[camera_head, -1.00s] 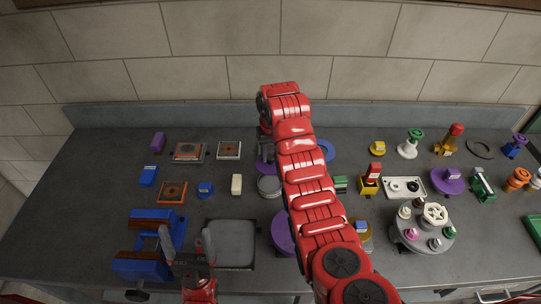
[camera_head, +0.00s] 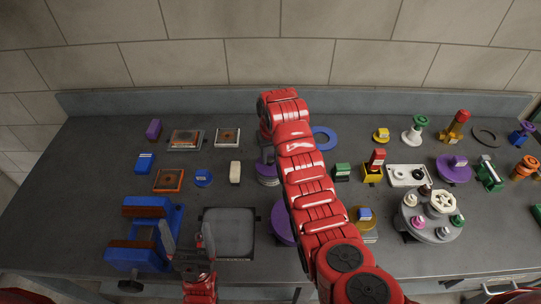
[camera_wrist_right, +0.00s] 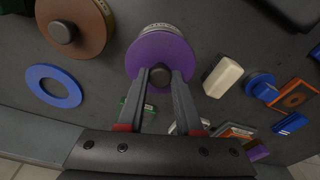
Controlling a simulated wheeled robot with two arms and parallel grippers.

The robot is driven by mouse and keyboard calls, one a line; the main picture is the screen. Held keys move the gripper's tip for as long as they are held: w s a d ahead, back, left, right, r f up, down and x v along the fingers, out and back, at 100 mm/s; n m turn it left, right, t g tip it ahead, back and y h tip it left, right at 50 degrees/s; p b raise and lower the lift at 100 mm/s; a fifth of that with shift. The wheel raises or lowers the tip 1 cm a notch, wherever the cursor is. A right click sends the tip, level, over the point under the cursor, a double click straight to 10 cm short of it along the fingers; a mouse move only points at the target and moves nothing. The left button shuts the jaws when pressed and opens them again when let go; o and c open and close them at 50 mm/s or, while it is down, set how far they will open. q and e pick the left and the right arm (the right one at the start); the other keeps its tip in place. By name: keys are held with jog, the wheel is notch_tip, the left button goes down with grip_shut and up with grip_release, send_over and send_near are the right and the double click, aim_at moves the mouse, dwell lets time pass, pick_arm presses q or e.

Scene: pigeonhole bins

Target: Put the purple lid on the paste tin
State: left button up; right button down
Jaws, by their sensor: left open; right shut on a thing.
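The purple lid (camera_wrist_right: 160,55) is a flat disc with a dark knob. My right gripper (camera_wrist_right: 160,78) is shut on that knob. The lid lies over the paste tin (camera_wrist_right: 163,28), whose pale side shows past the lid's edge in the right wrist view. I cannot tell whether the lid touches the tin or is seated level. In the head view the purple lid (camera_head: 266,169) and tin (camera_head: 268,182) are partly hidden by my right arm. My left gripper (camera_head: 188,238) is open and empty, between the blue vise and the grey tray.
A blue ring (camera_head: 324,138) and a white block (camera_head: 235,172) lie near the tin. A blue vise (camera_head: 145,255) and grey tray (camera_head: 229,255) stand at the front left. Another purple disc (camera_head: 283,222) is half hidden by my arm. A turntable (camera_head: 432,232) stands right.

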jog(key=shift+f+b, duration=0.6)
jog(key=shift+f, duration=0.5)
dwell(0.5)
jog(key=c, duration=0.9)
grip_release()
jog(key=o, duration=0.6)
jog(key=shift+c, duration=0.2)
jog(key=shift+r, duration=0.1)
jog(key=shift+s+r, duration=0.1)
jog(key=shift+r, duration=1.15)
notch_tip(320, 180, up, 2)
jog(key=shift+s+r+p, duration=0.1)
jog(key=shift+r+p, duration=0.1)
jog(key=shift+p, duration=0.6)
jog(key=r+p, duration=0.3)
jog(key=shift+s+d, duration=0.15)
jog(key=shift+s, duration=0.1)
